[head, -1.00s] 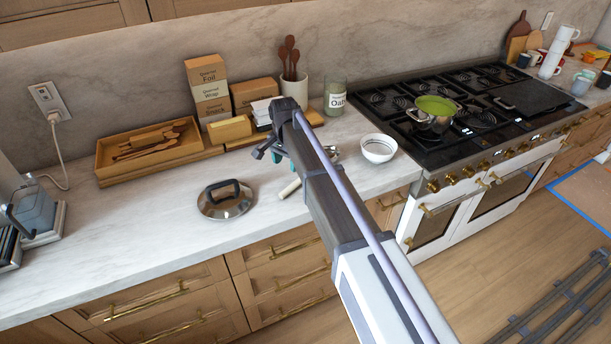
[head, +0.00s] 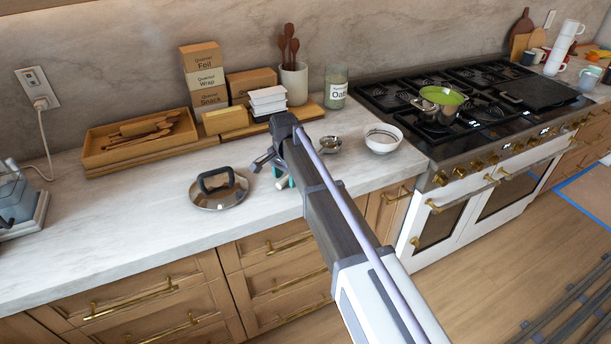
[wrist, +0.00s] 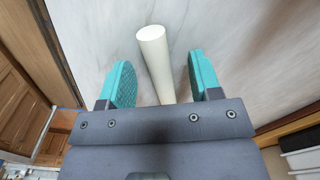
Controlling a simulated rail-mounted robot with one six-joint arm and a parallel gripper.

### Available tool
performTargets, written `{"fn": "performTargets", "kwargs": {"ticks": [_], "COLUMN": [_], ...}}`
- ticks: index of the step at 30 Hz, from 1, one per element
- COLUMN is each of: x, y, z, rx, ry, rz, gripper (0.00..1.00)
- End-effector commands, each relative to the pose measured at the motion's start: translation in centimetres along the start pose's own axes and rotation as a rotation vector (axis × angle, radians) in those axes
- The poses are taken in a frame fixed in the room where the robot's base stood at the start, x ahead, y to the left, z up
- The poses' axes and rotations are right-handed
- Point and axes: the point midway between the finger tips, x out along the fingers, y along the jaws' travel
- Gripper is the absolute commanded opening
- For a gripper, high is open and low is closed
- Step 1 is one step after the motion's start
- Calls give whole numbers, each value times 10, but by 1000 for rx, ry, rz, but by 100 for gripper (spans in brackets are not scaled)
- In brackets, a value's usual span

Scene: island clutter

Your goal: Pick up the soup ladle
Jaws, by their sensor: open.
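The soup ladle seems to be the metal bowl (head: 330,144) just right of my arm, with a pale handle end (head: 281,184) showing left of it; my arm hides the part between. In the wrist view a cream cylindrical handle (wrist: 155,58) lies on the counter, running between my two teal fingers. My gripper (wrist: 160,60) is open, one finger on each side of the handle, with gaps on both sides. In the head view my gripper (head: 287,181) is mostly hidden behind my arm, low over the counter.
A pot lid (head: 219,190) lies to the left and a white bowl (head: 383,138) to the right. Behind are a wooden utensil tray (head: 140,140), boxes (head: 204,75) and white containers (head: 268,100). The stove (head: 470,110) stands right.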

Motion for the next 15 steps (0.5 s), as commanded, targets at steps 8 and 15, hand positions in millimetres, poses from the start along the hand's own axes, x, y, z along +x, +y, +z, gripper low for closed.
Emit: {"fn": "performTargets", "kwargs": {"ticks": [8, 15], "x": [6, 6], "y": [0, 0], "z": [0, 0], "rx": [0, 0], "ry": [0, 0], "rz": [0, 0], "gripper": [55, 32]}}
